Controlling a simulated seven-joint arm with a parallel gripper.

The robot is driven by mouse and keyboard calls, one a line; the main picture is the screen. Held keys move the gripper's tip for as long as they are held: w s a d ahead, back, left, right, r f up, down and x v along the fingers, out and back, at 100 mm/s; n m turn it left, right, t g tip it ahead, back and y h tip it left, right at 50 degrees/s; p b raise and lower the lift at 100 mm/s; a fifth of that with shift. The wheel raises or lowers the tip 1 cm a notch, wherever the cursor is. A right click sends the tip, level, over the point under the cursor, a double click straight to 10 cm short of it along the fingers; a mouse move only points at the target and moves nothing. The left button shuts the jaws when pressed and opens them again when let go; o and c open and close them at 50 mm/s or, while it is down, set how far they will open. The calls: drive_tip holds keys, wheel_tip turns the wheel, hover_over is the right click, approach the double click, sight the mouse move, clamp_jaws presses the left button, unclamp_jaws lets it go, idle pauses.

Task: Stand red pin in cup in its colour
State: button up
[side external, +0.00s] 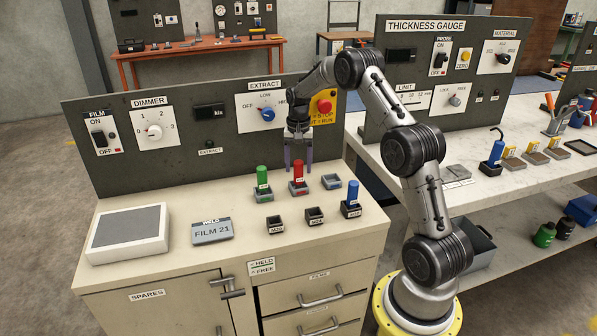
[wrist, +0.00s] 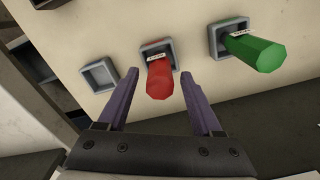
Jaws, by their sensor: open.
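The red pin (side external: 298,171) stands upright in a small grey cup (side external: 298,188) in the middle of the back row on the bench. In the wrist view the red pin (wrist: 159,80) rises from its cup (wrist: 157,49) between my purple fingers. My gripper (side external: 298,168) points straight down over the red pin, open, with a finger on either side; it also shows in the wrist view (wrist: 160,75). Gaps show between the pin and both fingers.
A green pin (side external: 262,177) stands in a cup just left of the red one. A blue pin (side external: 352,193) stands in a dark cup at front right. Two dark empty cups (side external: 275,224) (side external: 314,215) sit in front. The control panel (side external: 200,130) rises close behind.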

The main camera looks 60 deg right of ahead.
wheel_tip(320, 180, up, 10)
drive_tip(key=shift+f, duration=0.1)
drive_tip(key=s+a+r+n+t, duration=0.1)
drive_tip(key=s+a+r+n, duration=0.2)
drive_tip(key=s+a+r, duration=0.5)
drive_tip(key=s+a+r+n+t, duration=0.15)
drive_tip(key=a+r+n, duration=0.3)
drive_tip(key=a, duration=0.75)
drive_tip(key=s+a+f+n+t, duration=0.1)
drive_tip(key=s+a+n, duration=0.2)
drive_tip(key=s+a, duration=0.2)
drive_tip(key=s+a+f+n+t, duration=0.2)
drive_tip(key=s+a, duration=0.3)
drive_tip(key=s, duration=0.7)
drive_tip(key=shift+a+f+n, duration=0.15)
drive_tip(key=shift+a+n, duration=0.25)
drive_tip(key=shift+n, duration=0.15)
